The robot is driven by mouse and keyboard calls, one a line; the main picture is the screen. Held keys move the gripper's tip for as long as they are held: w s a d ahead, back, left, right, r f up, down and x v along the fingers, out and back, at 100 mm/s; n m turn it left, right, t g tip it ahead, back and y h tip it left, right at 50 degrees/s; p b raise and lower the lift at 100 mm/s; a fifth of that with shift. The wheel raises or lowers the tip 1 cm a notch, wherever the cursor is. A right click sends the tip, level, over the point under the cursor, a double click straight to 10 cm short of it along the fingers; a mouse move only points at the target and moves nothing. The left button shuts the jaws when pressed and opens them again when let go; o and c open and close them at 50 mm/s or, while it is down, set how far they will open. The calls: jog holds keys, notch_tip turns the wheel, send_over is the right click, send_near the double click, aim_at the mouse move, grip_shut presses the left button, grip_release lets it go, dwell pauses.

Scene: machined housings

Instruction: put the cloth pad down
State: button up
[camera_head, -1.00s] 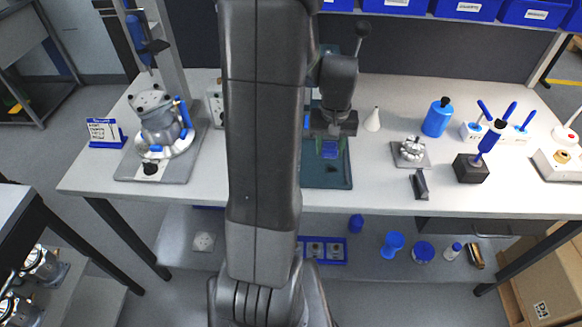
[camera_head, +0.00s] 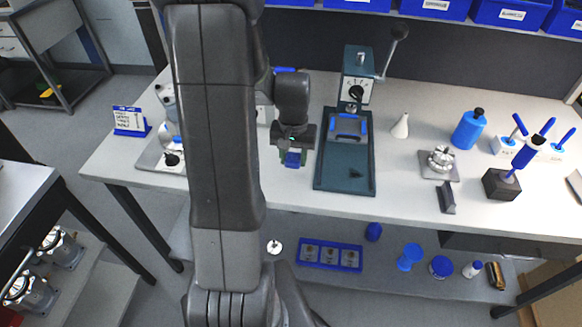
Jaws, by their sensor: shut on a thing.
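My gripper (camera_head: 292,150) hangs from my dark arm above the workbench, left of the green press base. It is shut on a small blue thing, the cloth pad (camera_head: 292,160), which shows just below the fingers. The pad is small in view, and its gap above the bench is hard to judge. My arm hides part of the bench to the left of the gripper.
The green press (camera_head: 346,180) with a blue-edged frame (camera_head: 349,127) stands right of my gripper. A white cone (camera_head: 400,127), a blue bottle (camera_head: 469,130) and a metal part on a plate (camera_head: 440,162) are further right. The bench (camera_head: 405,190) has bare room in front.

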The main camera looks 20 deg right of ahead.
aim_at(293, 176)
jog(key=shift+f, duration=2.15)
jog(key=shift+f, duration=0.25)
jog(key=o, duration=1)
jog(key=shift+s, duration=0.1)
jog(key=shift+o, duration=0.2)
jog(key=shift+r, duration=0.45)
notch_tip(293, 176, up, 12)
jog(key=shift+f, duration=0.2)
jog(key=shift+f, duration=0.15)
